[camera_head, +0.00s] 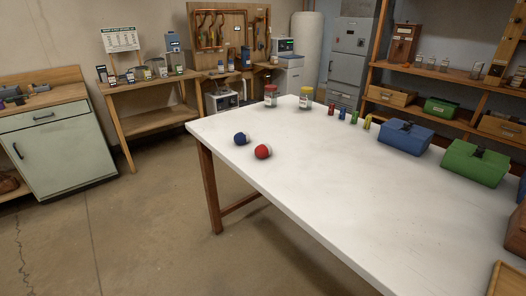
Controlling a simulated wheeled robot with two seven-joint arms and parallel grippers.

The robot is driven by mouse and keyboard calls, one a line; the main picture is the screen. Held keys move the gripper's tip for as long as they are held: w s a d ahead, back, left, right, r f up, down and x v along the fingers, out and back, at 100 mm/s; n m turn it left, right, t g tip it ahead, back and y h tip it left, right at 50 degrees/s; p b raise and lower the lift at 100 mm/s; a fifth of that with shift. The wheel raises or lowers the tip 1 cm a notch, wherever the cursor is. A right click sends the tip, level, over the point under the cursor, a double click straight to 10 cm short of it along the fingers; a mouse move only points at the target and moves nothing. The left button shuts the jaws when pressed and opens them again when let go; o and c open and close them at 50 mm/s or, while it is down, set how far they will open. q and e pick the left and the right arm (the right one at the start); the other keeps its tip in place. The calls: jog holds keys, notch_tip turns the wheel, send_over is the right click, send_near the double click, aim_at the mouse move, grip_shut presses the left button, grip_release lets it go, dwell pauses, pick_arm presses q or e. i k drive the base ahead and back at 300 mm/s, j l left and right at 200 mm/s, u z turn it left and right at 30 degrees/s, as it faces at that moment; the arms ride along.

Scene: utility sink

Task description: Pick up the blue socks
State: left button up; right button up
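A small dark blue rounded bundle (240,139), which looks like rolled-up blue socks, lies on the white table (330,170) near its left edge. A similar red bundle (262,152) lies just to its right and a little closer to me. Both show a paler patch on the right side. Neither of my grippers is in view, and nothing touches the blue bundle.
Several small coloured items, a blue toolbox (404,137) and a green toolbox (474,162) line the far right side. The table's middle is clear.

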aim_at(242, 137)
jog(key=i+j+z, duration=0.45)
jog(key=j, duration=0.15)
jog(key=i+j+z, duration=0.35)
jog(key=j+z, duration=0.15)
jog(key=j, duration=0.2)
jog(key=i+j+z, duration=0.2)
jog(key=j+z, duration=0.25)
jog(key=j, duration=0.35)
jog(key=j+z, duration=0.45)
jog(key=j, duration=0.35)
jog(key=j+z, duration=0.45)
jog(key=j, duration=0.45)
